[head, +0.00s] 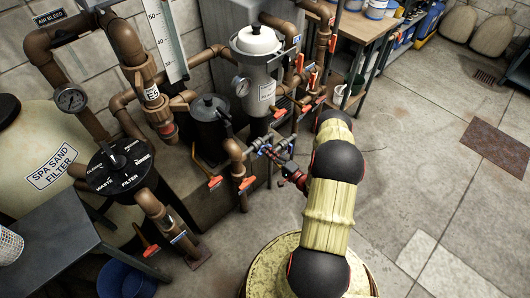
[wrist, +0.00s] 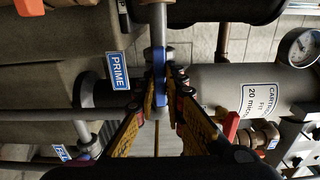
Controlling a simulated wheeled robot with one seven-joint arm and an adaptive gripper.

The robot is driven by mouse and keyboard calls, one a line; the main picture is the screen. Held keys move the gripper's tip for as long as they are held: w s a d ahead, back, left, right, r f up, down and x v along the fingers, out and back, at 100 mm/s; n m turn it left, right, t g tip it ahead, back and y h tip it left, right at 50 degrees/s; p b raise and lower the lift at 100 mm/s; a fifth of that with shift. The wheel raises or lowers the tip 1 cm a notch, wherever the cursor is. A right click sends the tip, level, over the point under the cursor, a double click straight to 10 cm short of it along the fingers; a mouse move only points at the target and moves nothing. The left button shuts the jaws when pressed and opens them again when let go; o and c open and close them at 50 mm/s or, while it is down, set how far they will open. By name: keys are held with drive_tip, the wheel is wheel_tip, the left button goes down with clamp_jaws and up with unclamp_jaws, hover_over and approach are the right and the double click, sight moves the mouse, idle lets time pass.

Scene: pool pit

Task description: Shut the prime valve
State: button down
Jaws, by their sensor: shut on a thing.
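The prime valve shows in the wrist view as a blue lever handle (wrist: 159,82) beside a blue PRIME label (wrist: 118,71). My gripper (wrist: 161,92) is shut on this handle, with one yellow-and-black finger on each side. The handle runs up and down in the wrist picture, in line with the grey pipe above it. The fingers hide part of the valve body. In the head view my gripper (head: 272,151) is at the small pipes below the grey canister. The handle is too small there to tell its angle.
A grey canister (head: 258,80) and a black pump pot (head: 210,128) stand close behind my gripper. Several orange-handled valves (head: 247,183) sit around it on brown pipes. A spa sand filter (head: 50,165) and grey table (head: 50,240) are at left. The floor (head: 430,190) at right is clear.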

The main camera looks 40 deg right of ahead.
drive_tip(key=m+b, duration=0.2)
drive_tip(key=m, duration=1.6)
drive_tip(key=shift+f+m, duration=0.1)
drive_tip(key=shift+m, duration=0.3)
drive_tip(key=c, duration=1.8)
unclamp_jaws()
drive_tip(key=shift+o, duration=0.2)
drive_tip(key=s, duration=0.7)
drive_tip(key=shift+d, duration=0.25)
